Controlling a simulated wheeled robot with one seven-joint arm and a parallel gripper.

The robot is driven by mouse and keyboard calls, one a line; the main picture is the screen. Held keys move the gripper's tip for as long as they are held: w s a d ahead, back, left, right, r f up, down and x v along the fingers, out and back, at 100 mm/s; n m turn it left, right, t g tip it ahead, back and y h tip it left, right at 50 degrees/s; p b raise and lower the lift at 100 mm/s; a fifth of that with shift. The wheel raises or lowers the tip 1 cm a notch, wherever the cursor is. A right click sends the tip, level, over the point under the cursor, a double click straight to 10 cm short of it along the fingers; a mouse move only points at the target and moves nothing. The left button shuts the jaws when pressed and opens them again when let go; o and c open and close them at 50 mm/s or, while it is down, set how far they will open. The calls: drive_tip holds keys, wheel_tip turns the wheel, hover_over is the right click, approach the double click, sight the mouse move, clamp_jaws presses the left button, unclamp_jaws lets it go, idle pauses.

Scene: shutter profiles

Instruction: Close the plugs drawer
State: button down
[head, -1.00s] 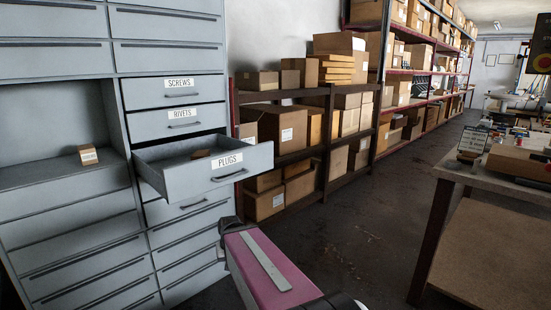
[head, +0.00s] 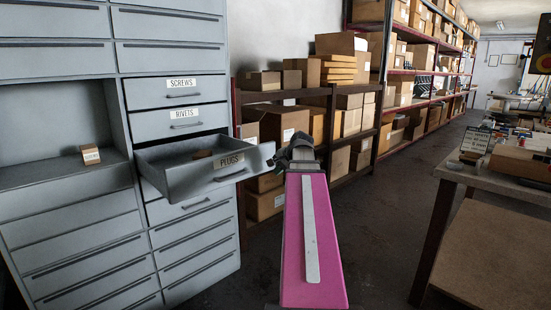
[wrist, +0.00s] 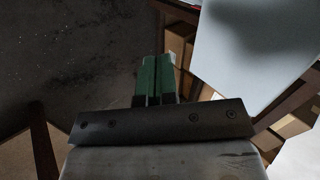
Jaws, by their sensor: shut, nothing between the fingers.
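The plugs drawer (head: 190,185) is a grey drawer pulled well out of the cabinet. Its front carries a PLUGS label (head: 230,161) and a dark bar handle (head: 231,175). A small brown item (head: 202,155) lies inside it. My gripper (head: 281,159) is just beside the right end of the drawer front; whether it touches cannot be told. In the wrist view its green fingers (wrist: 153,80) are together and empty. A pale grey panel at upper right there, likely the drawer front (wrist: 245,50), stands apart from the fingertips in the picture.
The screws drawer (head: 170,89) and rivets drawer (head: 170,121) above are shut. A small box (head: 90,154) sits in the open cabinet bay. Shelves of cartons (head: 345,120) stand behind my gripper. A workbench (head: 500,180) is at right, with free floor between.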

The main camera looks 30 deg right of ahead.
sight(228, 140)
drive_tip(key=s+d+r+m+t, duration=0.2)
drive_tip(key=d+r, duration=0.4)
drive_tip(key=r, duration=0.3)
drive_tip(key=w+r+x, duration=0.2)
drive_tip(key=x, duration=1.1)
drive_tip(key=shift+a, duration=0.1)
drive_tip(key=w+a, duration=0.3)
drive_tip(key=w, duration=0.8)
drive_tip(key=w+a, duration=0.4)
drive_tip(key=w, duration=0.8)
drive_tip(key=w+a, duration=0.4)
drive_tip(key=w, duration=0.8)
drive_tip(key=shift+w+a+r, duration=0.1)
drive_tip(key=shift+a, duration=0.1)
drive_tip(key=shift+w, duration=0.15)
